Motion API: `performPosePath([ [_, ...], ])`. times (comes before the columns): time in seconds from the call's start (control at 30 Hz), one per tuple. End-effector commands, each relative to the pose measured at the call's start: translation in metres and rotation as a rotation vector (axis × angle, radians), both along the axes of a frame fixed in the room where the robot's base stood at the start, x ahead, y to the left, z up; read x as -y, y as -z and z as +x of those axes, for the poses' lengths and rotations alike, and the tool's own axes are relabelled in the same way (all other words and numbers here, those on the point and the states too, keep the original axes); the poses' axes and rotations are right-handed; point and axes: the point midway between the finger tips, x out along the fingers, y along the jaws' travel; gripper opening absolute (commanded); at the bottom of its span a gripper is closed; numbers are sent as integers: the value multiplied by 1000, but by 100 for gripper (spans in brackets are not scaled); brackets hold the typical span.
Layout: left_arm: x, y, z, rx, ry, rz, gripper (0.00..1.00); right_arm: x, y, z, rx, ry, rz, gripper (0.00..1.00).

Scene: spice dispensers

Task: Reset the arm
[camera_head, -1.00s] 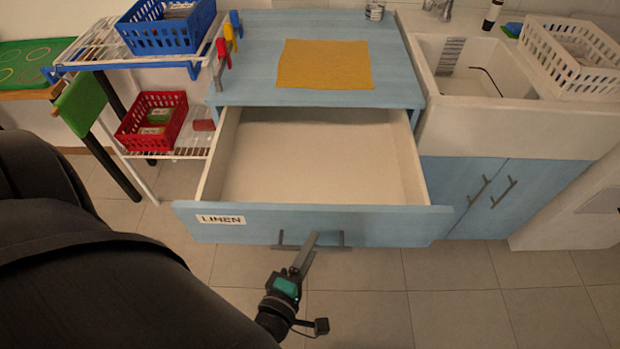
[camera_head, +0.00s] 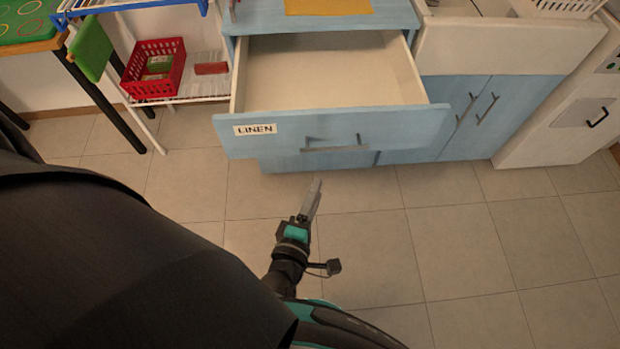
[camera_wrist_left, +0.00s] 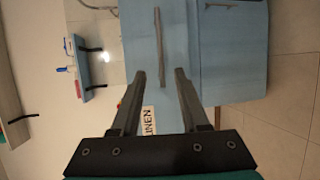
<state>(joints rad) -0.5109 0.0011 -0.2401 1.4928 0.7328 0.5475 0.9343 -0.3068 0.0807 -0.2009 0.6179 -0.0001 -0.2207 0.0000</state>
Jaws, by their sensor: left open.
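My left gripper (camera_head: 312,200) is in front of the blue drawer (camera_head: 290,146) labelled LINEN, clear of its handle (camera_head: 335,149). The drawer is pulled out and its visible inside is empty. In the left wrist view, the two fingers (camera_wrist_left: 158,100) are apart with nothing between them. Beyond them there I see the drawer handle (camera_wrist_left: 159,45), the drawer front and part of the LINEN label (camera_wrist_left: 149,121). My right gripper is not in view.
A red basket (camera_head: 153,68) sits on a white wire rack at the left. Blue cupboard doors (camera_head: 470,115) stand right of the drawer, with a white appliance (camera_head: 560,120) beyond. A yellow cloth (camera_head: 328,6) lies on the counter. The tiled floor (camera_head: 450,250) in front is clear.

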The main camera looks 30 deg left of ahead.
Motion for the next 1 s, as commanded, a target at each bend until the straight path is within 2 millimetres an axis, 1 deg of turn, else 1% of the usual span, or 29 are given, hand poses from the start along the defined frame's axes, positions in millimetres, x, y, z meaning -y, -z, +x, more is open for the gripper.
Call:
performPosePath([
  [0.3,1,0,1,0,0,-1,45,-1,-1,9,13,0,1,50],
  [0.6,1,0,1,-1,1,0,45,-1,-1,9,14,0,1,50],
  [0.67,2,3,0,-11,11,14,45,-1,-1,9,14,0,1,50],
  [0.77,8,24,-5,-75,74,100,45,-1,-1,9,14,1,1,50],
  [0.83,15,53,-14,-160,165,215,45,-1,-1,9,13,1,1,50],
  [0.87,18,68,-20,-205,216,278,45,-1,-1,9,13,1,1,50],
  [0.9,21,90,-30,-270,292,369,45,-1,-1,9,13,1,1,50],
  [0.93,23,108,-40,-322,355,441,45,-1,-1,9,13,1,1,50],
  [0.97,24,126,-51,-376,423,515,45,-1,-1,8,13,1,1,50],
  [1.0,23,149,-66,-444,514,610,45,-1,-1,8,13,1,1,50],
])
